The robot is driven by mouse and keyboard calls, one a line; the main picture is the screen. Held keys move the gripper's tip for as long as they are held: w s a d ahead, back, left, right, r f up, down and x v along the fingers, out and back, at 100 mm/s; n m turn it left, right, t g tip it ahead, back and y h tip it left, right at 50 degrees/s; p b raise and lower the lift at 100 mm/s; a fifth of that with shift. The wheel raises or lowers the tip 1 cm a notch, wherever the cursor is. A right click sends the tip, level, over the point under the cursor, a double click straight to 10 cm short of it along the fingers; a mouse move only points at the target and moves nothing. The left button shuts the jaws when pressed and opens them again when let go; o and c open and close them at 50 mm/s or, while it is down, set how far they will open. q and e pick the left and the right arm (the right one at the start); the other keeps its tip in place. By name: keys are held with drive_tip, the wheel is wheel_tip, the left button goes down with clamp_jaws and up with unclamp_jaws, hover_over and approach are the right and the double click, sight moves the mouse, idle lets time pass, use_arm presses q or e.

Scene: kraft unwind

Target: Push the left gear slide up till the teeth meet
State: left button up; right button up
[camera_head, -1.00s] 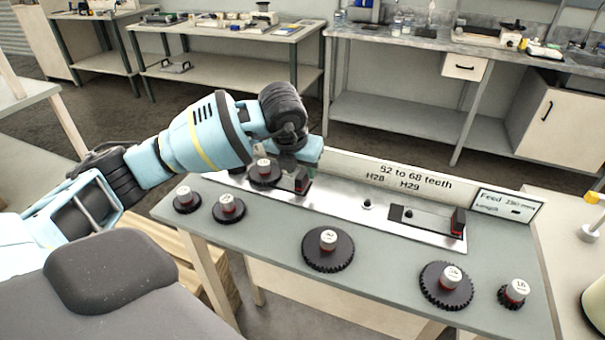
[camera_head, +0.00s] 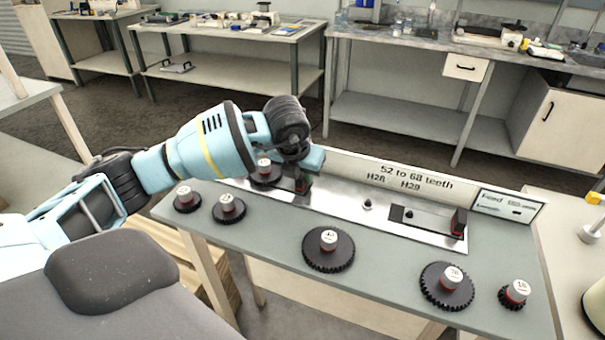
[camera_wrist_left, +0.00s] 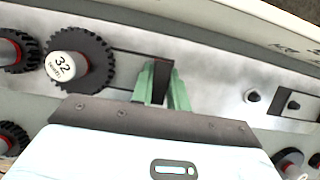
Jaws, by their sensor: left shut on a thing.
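The left gear slide carries a dark toothed gear with a white cap (camera_head: 264,174) on the metal plate (camera_head: 340,214). Its cap reads 32 in the left wrist view (camera_wrist_left: 66,66). The slide's upright red and black handle (camera_head: 303,186) stands to the right of that gear. My left gripper (camera_wrist_left: 162,88) has its green fingers on either side of the dark handle and is shut on it. In the head view my left gripper (camera_head: 308,160) is partly hidden by its own wrist. Another gear (camera_wrist_left: 14,50) lies just left of the 32 gear in the wrist view; I cannot tell whether their teeth touch.
A right slide with a red and black handle (camera_head: 458,222) sits on the plate. Loose gears, including a large one (camera_head: 328,252) and another (camera_head: 446,288), stand along the bench's front. A sign (camera_head: 412,176) and a feed display (camera_head: 508,205) stand behind.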

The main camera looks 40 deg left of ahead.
use_arm(q)
drive_tip(key=shift+s+a, duration=0.25)
drive_tip(key=shift+a, duration=0.75)
use_arm(e)
drive_tip(key=shift+r, duration=0.1)
use_arm(q)
drive_tip(key=o, duration=0.8)
use_arm(e)
drive_tip(key=shift+w, duration=0.25)
drive_tip(key=shift+w, duration=0.1)
use_arm(q)
drive_tip(key=v, duration=0.7)
drive_tip(key=shift+s+r, duration=0.15)
drive_tip(key=shift+r, duration=0.2)
use_arm(e)
drive_tip(key=shift+s+r, duration=0.1)
drive_tip(key=shift+s, duration=0.25)
drive_tip(key=shift+w, duration=0.25)
